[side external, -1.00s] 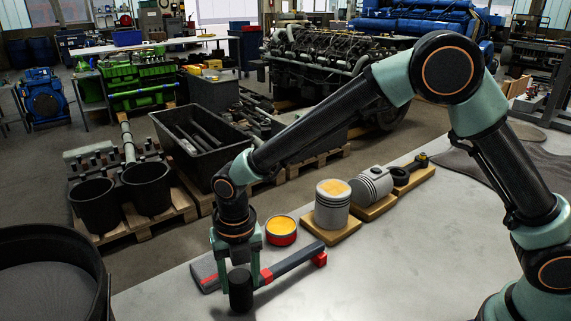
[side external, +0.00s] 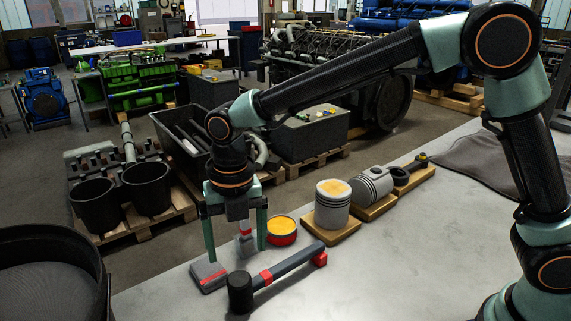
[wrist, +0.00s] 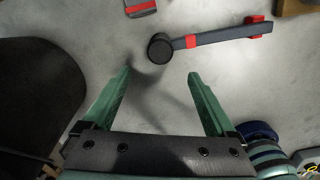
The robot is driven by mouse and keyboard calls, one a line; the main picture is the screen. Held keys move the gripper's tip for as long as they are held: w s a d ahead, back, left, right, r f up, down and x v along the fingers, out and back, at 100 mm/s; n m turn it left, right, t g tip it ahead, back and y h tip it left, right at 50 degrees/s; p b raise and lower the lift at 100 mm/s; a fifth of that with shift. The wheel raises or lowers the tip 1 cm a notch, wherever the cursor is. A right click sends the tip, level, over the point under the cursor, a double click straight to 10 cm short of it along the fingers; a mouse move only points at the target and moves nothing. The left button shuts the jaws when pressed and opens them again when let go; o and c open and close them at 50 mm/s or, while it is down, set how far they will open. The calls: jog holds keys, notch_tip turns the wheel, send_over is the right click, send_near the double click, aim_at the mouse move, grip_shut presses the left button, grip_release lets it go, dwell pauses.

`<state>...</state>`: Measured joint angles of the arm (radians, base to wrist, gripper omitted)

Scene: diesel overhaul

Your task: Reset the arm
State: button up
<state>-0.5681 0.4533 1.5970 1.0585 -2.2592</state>
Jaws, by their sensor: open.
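My gripper (side external: 236,254) is open and points down above the table, with its two green fingers apart and nothing seen held between them. It also shows in the wrist view (wrist: 159,74). A hammer (side external: 285,268) with a black head, grey handle and red bands lies on the table below and to the right of the fingers. In the wrist view the hammer (wrist: 212,39) lies just beyond the fingertips. A small grey upright piece (side external: 245,246) shows between the fingers in the side view; I cannot tell what it is.
A grey block with a red strip (side external: 208,276) lies left of the hammer. A red tin with yellow contents (side external: 281,230) and pistons (side external: 332,204) on wooden boards stand along the table's far edge. A large black tub (side external: 60,245) is at left. The table's middle is clear.

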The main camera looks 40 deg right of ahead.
jog(key=s+d+r+m+t, duration=0.2)
jog(key=s+d+r+m, duration=0.1)
jog(key=d+r+m, duration=0.95)
jog(key=s+d+f+m+t, duration=0.1)
jog(key=s+d+m, duration=0.2)
jog(key=d+m, duration=0.3)
jog(key=s+d+f+m+t, duration=0.1)
jog(key=s+d+m, duration=0.3)
jog(key=m, duration=0.9)
jog(key=shift+d+f+t, duration=0.35)
jog(key=shift+d+t, duration=0.25)
jog(key=shift+d, duration=0.4)
